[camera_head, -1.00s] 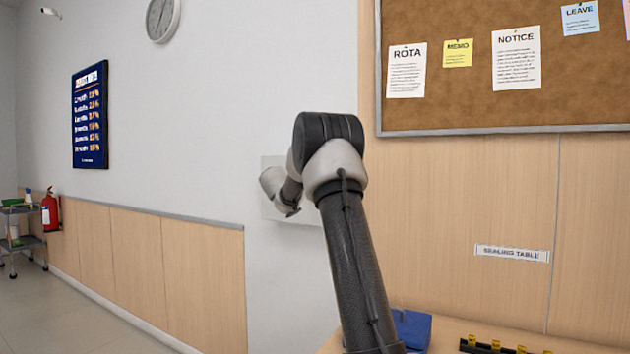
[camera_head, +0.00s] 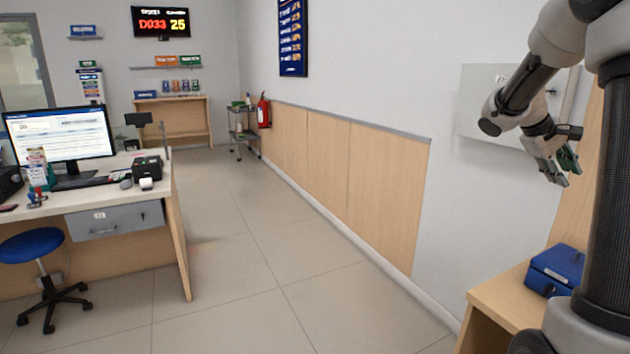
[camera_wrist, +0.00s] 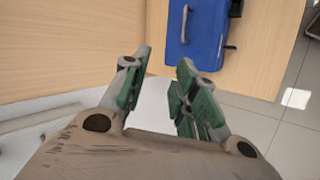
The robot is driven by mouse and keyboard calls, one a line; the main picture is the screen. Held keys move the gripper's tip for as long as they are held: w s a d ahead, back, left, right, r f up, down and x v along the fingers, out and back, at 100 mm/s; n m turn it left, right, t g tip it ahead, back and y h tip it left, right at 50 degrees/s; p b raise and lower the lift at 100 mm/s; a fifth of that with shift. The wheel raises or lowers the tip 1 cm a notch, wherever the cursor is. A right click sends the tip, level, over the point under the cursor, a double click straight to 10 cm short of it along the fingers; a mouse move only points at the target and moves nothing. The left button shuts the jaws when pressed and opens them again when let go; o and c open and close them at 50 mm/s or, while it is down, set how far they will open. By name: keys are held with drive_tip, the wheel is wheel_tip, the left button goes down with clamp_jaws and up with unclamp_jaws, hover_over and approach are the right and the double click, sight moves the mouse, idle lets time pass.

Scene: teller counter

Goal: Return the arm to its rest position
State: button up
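My arm stands at the right edge of the head view, bent over at the top, with its forearm reaching down toward the picture's middle. My gripper (camera_head: 558,162) hangs in front of the pale wall, above and apart from the blue box (camera_head: 556,270) on the wooden table. In the wrist view my gripper (camera_wrist: 161,72) has its green-padded fingers apart with nothing between them. The blue box (camera_wrist: 197,32) with a handle shows beyond the fingertips there.
The wooden table (camera_head: 497,297) is close at the lower right. A grey wall panel (camera_head: 480,105) is behind the gripper. A teller desk (camera_head: 120,187) with a monitor (camera_head: 60,135) and a blue stool (camera_head: 32,245) stand at left. The tiled floor (camera_head: 235,260) between is clear.

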drive_tip(key=s+a+f+t+y, duration=0.1)
drive_tip(key=s+a+y, duration=0.3)
drive_tip(key=s+a, duration=0.7)
drive_tip(key=s+a+f+t+y, duration=0.1)
drive_tip(key=s+a+t+y, duration=0.2)
drive_tip(key=s+a, duration=0.9)
drive_tip(key=a+y, duration=0.1)
drive_tip(key=a, duration=0.3)
drive_tip(key=shift+a+f+m+t+y, duration=0.2)
drive_tip(key=shift+f+m+t+y, duration=0.1)
drive_tip(key=shift+f+m+t, duration=0.1)
